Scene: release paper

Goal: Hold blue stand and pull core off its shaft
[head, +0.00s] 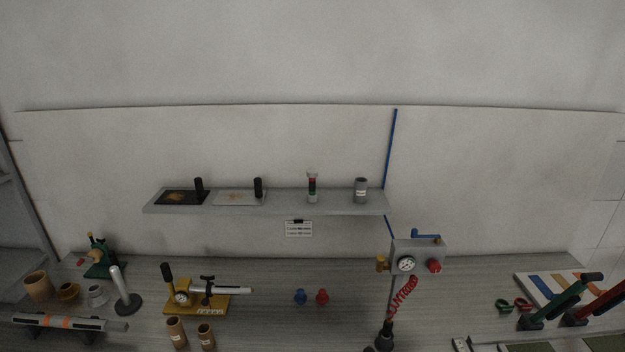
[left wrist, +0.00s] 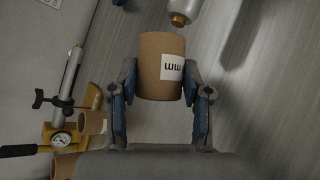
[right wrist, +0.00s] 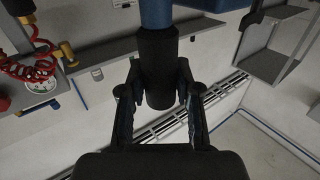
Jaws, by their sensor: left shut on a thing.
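A brown cardboard core (left wrist: 155,68) with a white label sits between the fingers of my left gripper (left wrist: 160,82) in the left wrist view. The gripper is shut on it. A silver rounded piece with a brass tip (left wrist: 180,19) shows just above the core, apart from it in the picture. In the right wrist view, a blue shaft (right wrist: 156,12) with a black cylindrical end (right wrist: 158,65) comes down between the fingers of my right gripper (right wrist: 159,78). I cannot tell whether these fingers touch it. Neither gripper shows in the head view, and I cannot identify the blue stand with certainty.
Two brown cores (head: 176,333) (head: 206,337) stand at the bench's front, near a yellow-based device with a gauge (head: 195,300). A grey box with gauge (head: 418,256) and red coiled hose (head: 403,297) stands centre right. Green and red levers (head: 565,300) (head: 600,303) are far right.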

